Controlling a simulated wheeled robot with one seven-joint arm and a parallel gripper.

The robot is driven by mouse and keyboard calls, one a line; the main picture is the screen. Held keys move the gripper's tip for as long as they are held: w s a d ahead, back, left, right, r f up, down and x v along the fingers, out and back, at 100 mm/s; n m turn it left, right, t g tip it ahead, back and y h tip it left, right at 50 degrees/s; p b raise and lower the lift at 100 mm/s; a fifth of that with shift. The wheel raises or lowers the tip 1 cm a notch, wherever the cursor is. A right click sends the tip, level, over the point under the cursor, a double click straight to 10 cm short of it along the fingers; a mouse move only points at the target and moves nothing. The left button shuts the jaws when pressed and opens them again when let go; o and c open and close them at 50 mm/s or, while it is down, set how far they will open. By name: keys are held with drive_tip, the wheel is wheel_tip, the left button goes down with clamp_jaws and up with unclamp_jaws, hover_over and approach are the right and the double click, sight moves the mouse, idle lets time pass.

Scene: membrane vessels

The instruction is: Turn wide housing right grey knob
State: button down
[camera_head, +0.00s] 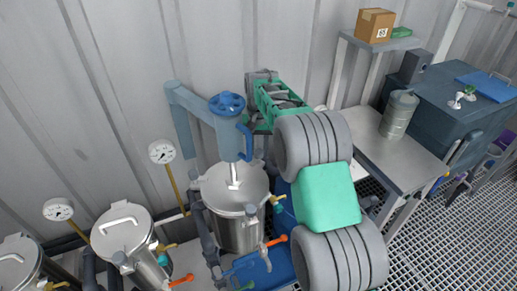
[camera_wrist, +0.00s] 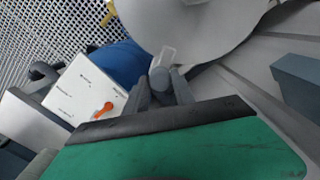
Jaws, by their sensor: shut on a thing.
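In the wrist view, the small grey knob (camera_wrist: 160,78) sits between the two dark grey fingers of my gripper (camera_wrist: 160,92). The fingers are shut on it. A pale, clear-looking piece shows just above the knob, beside a large pale grey rounded surface (camera_wrist: 205,25). In the head view, a wide steel vessel (camera_head: 237,212) with a lid stands left of my arm; I cannot tell whether it is the wide housing. My arm covers the area at its right, and the knob and fingertips cannot be made out there.
A blue handwheel (camera_head: 226,103) sits on a grey-blue pipe above the steel vessel. An orange lever (camera_head: 275,241) and narrower vessels (camera_head: 125,235) stand nearby. A white panel with an orange handle (camera_wrist: 105,109) is left of my fingers. A metal table (camera_head: 395,160) stands at right, beside open grating floor.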

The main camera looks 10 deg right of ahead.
sight(258, 151)
drive_tip(key=c, duration=1.1)
unclamp_jaws()
drive_tip(key=shift+o, duration=0.2)
drive_tip(key=shift+r, duration=0.1)
wheel_tip(258, 151, up, 8)
drive_tip(key=shift+f+b, duration=0.15)
drive_tip(key=shift+b, duration=0.5)
